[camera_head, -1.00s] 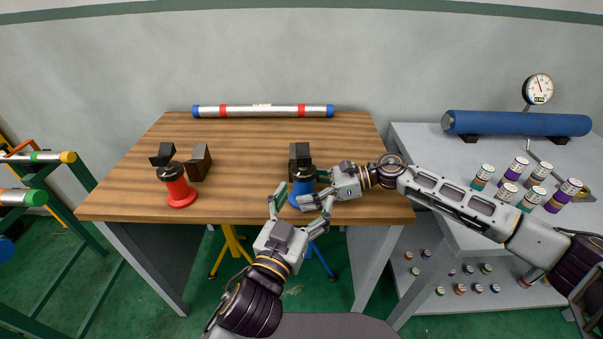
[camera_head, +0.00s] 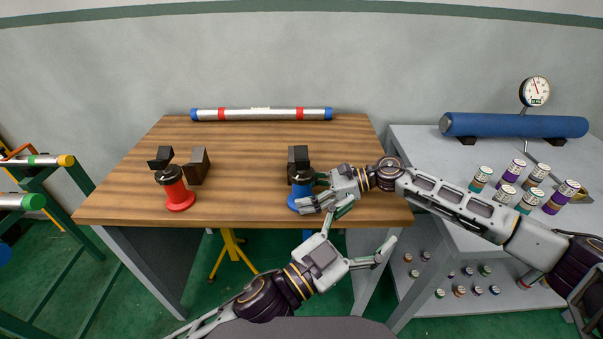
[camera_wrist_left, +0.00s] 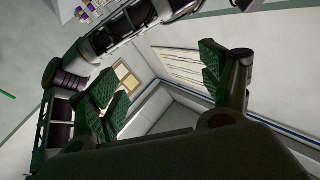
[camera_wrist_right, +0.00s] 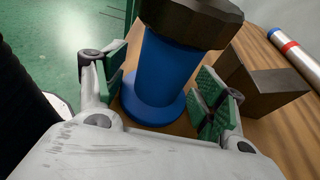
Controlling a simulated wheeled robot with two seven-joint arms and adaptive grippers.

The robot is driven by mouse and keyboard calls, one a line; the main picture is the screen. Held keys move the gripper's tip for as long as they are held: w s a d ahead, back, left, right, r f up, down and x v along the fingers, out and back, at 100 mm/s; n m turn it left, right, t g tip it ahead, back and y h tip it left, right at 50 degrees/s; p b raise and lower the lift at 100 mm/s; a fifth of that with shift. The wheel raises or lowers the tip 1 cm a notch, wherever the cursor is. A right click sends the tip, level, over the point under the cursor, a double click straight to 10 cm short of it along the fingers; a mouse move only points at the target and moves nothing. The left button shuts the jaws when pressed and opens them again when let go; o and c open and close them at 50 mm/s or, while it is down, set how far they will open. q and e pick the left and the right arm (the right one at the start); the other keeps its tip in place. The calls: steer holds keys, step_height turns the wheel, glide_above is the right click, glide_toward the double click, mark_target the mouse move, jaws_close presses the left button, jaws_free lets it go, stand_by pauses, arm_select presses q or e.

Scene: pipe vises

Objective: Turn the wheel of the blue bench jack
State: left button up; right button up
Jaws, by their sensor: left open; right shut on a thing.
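The blue bench jack (camera_head: 299,189) stands at the right front of the wooden bench, with a dark collar (camera_wrist_right: 190,20) over a blue spool-shaped part with a wide round flange (camera_wrist_right: 152,103). Which part is the wheel is not clear. My right gripper (camera_head: 313,192) comes in from the right and is shut on the blue part, its green pads on either side in the right wrist view. My left gripper (camera_head: 367,227) is open and empty, in front of the bench edge, below and right of the jack. The left wrist view shows only its fingers (camera_wrist_left: 163,88), my arm and the room.
A similar red jack (camera_head: 177,188) stands at the left of the bench (camera_head: 245,160). A silver pipe (camera_head: 262,114) lies along the back. A grey side table (camera_head: 420,150) holds a blue cylinder (camera_head: 515,125), a gauge (camera_head: 535,91) and several small cans. The bench middle is clear.

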arm_select(q)
steer(key=s+d+f+m+g+h, duration=0.1)
steer(key=m+g, duration=0.1)
steer(key=g, duration=0.4)
glide_toward(301, 174)
steer(key=shift+s+a+f+n+y, duration=0.2)
steer(key=shift+a+f+n+y, duration=0.1)
steer(key=shift+a+f+n, duration=0.25)
steer(key=shift+w+a+r+t, duration=0.25)
steer(key=shift+w+t, duration=0.05)
stand_by(0.8)
stand_by(0.3)
steer(key=shift+x, duration=5.95)
